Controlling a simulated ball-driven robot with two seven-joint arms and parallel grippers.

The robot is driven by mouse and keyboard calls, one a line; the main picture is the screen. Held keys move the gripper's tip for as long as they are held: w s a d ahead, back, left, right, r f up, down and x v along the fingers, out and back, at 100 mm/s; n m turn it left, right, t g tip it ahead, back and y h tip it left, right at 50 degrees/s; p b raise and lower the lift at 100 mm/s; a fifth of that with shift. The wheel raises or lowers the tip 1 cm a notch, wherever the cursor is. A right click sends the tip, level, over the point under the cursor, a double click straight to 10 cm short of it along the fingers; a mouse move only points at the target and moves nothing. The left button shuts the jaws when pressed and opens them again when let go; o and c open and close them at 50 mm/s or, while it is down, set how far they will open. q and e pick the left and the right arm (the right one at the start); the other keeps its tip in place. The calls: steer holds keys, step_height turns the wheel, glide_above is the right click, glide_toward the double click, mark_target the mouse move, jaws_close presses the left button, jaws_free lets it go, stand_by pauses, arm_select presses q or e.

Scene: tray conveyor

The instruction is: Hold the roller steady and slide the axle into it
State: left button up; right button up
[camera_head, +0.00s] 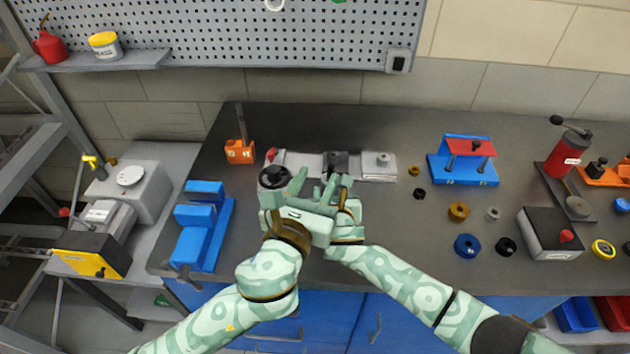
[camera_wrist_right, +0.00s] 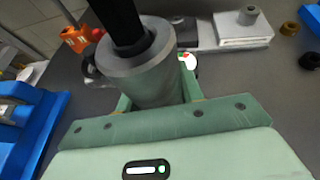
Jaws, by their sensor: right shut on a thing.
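My right gripper (camera_wrist_right: 155,95) is shut on the grey roller (camera_wrist_right: 147,85), a thick cylinder with a hole in its end. The black axle (camera_wrist_right: 122,25) stands at the roller's upper end, its lower end at or inside the hole; the depth cannot be seen. The axle's other end runs out of the picture. In the head view my left gripper (camera_head: 313,186) points away over the bench, touching or very near my right gripper and partly covering it. What lies between the left fingers is too small to tell. The roller and axle cannot be made out there.
A grey fixture (camera_head: 378,166) stands just beyond the grippers. An orange block (camera_head: 239,151) with a post is behind left, and a blue press stand (camera_head: 203,235) is left. A blue and red stand (camera_head: 463,160) and several loose rings lie right. The bench behind the fixture is clear.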

steer(key=o, duration=1.3)
steer(key=shift+c, duration=0.2)
